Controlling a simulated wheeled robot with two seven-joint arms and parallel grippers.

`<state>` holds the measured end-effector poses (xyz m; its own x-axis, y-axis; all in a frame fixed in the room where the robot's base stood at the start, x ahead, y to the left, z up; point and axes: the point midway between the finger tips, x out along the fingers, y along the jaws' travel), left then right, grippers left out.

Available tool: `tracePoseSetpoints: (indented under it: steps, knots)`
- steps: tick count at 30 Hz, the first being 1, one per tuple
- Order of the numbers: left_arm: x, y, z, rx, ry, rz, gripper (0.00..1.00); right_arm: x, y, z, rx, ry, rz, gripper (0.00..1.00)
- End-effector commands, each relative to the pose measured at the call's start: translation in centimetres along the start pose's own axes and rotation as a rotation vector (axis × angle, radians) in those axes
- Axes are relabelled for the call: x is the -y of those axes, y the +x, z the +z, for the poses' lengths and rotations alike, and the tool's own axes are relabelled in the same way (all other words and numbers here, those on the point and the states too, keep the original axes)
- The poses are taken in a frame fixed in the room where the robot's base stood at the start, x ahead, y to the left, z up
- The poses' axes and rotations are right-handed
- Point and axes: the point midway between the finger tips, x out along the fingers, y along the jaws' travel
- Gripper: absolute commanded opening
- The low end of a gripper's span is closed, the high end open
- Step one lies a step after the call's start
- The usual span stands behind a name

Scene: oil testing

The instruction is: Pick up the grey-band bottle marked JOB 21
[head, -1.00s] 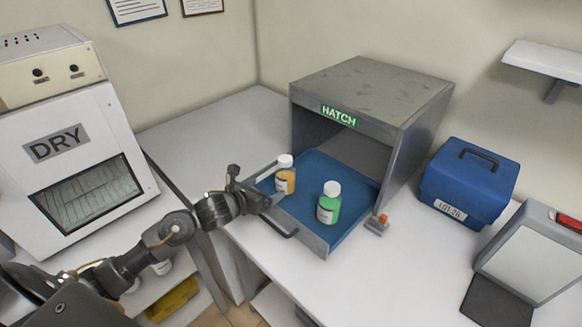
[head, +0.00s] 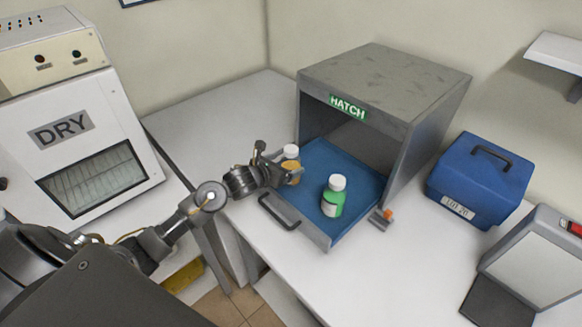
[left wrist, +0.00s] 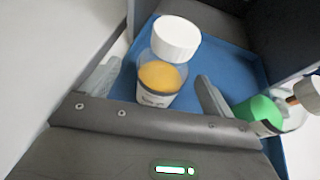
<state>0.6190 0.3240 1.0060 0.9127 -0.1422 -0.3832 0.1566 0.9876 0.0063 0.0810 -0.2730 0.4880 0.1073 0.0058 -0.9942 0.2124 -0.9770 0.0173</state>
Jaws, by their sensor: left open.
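A white-capped bottle with amber contents (head: 291,165) stands upright on the blue drawer tray (head: 327,155) of the hatch. In the left wrist view the amber bottle (left wrist: 159,82) shows a pale label with a dark grey band; its print is too small to read. My left gripper (head: 289,177) is open, with one finger on each side of this bottle; whether they touch it I cannot tell. A white-capped bottle with green contents (head: 332,200) stands to its right on the tray; its label is unreadable. My right gripper is not in view.
The hatch housing (head: 385,82) rises behind the tray, and the drawer handle (head: 279,213) sticks out in front. A blue case (head: 480,180) and a grey device (head: 535,250) stand at right.

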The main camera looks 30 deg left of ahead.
Motion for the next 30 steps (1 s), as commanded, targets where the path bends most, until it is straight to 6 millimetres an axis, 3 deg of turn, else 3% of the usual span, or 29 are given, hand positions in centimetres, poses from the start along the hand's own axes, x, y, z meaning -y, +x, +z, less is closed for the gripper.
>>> tracePoseSetpoints:
  steps: [7,12,21,30]
  knots:
    - [0.6,2.8,0.7,-0.001,-0.005,-0.003,0.88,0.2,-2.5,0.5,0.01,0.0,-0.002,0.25]
    - [0.5,4.7,0.4,0.0,-0.002,-0.002,0.88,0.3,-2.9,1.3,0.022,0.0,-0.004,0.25]
    - [0.5,5.1,0.2,0.001,0.001,-0.002,0.88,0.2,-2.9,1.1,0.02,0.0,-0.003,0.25]
    - [0.5,5.1,0.2,0.0,0.001,-0.002,0.51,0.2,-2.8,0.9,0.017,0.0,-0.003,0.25]
